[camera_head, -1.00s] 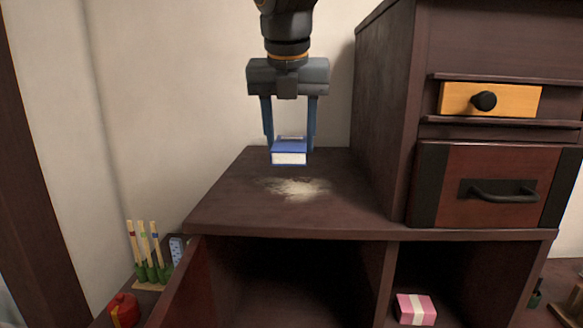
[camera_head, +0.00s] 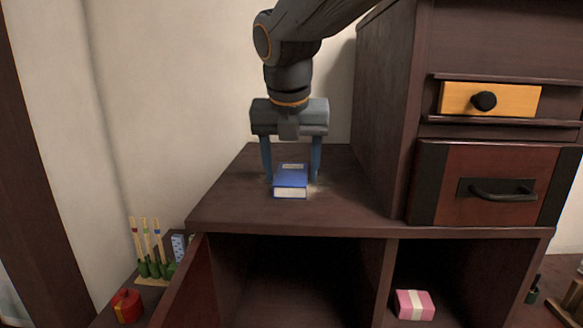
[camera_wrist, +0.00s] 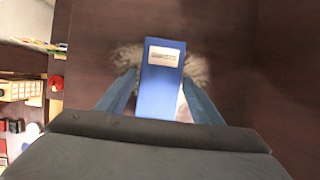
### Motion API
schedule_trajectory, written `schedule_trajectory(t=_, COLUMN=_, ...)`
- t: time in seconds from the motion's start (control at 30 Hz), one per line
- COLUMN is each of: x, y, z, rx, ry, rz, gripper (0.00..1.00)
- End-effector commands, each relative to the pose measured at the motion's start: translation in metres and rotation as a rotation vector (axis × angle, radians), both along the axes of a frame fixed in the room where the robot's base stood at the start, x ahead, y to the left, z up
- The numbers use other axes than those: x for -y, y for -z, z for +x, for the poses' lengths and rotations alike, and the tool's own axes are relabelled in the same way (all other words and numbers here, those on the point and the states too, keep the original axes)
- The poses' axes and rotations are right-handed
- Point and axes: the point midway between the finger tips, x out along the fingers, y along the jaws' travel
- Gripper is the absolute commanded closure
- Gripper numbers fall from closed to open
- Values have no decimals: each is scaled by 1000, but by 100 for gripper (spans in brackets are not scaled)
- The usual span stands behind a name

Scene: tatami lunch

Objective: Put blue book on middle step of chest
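The blue book (camera_head: 291,177) lies flat on the dark wooden middle step (camera_head: 232,205) of the chest, its pale page edge toward the head camera. It covers part of a pale worn patch. My gripper (camera_head: 292,180) points down over the book with one finger on each side. The fingers look open, with a gap beside the book. In the wrist view the blue book (camera_wrist: 162,85) lies between the two fingertips (camera_wrist: 160,78), and its near end is hidden behind the gripper body.
The taller chest section (camera_head: 380,120) rises on the right, with a yellow drawer (camera_head: 515,101) and a red-brown drawer (camera_head: 470,210). Below are open compartments holding a pink box (camera_head: 415,304). A red pot (camera_head: 127,306) and green-based sticks (camera_head: 152,265) stand lower left. The step's left side is clear.

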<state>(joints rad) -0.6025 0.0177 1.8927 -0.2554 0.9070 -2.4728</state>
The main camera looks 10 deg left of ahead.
Motion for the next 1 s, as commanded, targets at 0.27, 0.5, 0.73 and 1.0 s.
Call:
schedule_trajectory(t=0.27, x=0, y=0, z=0, rx=0, ry=0, rz=0, gripper=32)
schedule_trajectory(t=0.5, x=0, y=-15, z=-5, rx=2, ry=0, rz=1, gripper=32)
schedule_trajectory(t=0.73, x=1, y=-58, z=-22, rx=4, ry=-1, rz=3, gripper=32)
schedule_trajectory(t=1.0, x=1, y=-99, z=-39, rx=2, ry=0, rz=1, gripper=32)
